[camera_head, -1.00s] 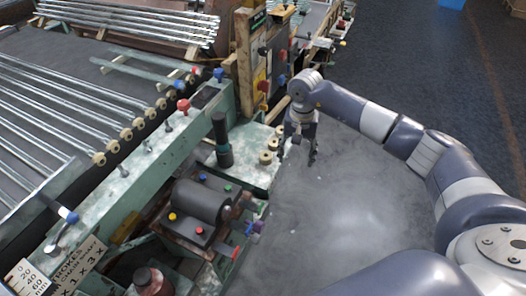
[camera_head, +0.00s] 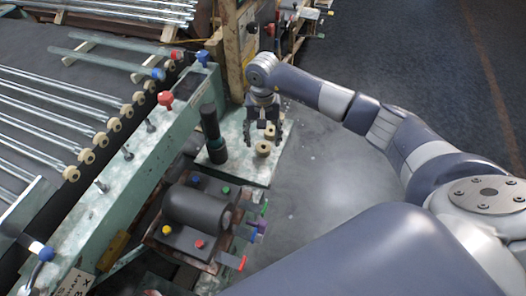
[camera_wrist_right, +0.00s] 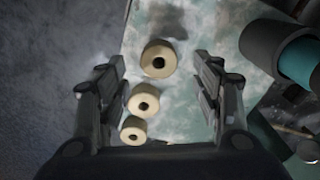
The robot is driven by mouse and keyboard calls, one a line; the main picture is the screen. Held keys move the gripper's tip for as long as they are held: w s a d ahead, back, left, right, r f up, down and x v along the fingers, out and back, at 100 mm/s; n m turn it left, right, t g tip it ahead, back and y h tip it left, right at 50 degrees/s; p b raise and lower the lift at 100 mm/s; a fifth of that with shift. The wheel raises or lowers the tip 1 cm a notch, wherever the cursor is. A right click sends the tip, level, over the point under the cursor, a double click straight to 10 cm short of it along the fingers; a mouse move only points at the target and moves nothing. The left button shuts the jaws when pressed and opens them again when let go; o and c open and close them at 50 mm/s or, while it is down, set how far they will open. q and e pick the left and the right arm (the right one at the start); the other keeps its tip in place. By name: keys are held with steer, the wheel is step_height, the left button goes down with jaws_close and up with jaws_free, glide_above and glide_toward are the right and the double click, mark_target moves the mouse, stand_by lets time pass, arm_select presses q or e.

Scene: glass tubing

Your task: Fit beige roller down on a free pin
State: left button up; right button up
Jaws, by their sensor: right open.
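Three beige rollers, each with a dark centre hole, lie on the pale green plate in the right wrist view: a far roller (camera_wrist_right: 158,60), a middle roller (camera_wrist_right: 143,102) and a near roller (camera_wrist_right: 133,131). In the head view one roller (camera_head: 262,149) shows below my right gripper (camera_head: 263,140), and others are partly hidden by it. My right gripper is open and empty, pointing down over the rollers, with its fingers either side of them. Upright metal pins, such as one pin (camera_head: 127,153), stand bare on the green beam (camera_head: 85,222). My left gripper is out of view.
A dark green-black cylinder (camera_head: 212,130) stands on the plate (camera_head: 254,172) left of the gripper. A red knob (camera_head: 165,99) sits on the beam. Several beige rollers (camera_head: 114,124) line the metal tubes at the left. Grey floor (camera_head: 320,160) lies open to the right.

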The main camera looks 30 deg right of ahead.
mark_target(263, 146)
step_height(263, 146, down, 5)
steer(key=shift+s+r+b, duration=0.1)
steer(key=shift+r+b, duration=0.05)
steer(key=shift+b, duration=0.8)
steer(key=c, duration=1.1)
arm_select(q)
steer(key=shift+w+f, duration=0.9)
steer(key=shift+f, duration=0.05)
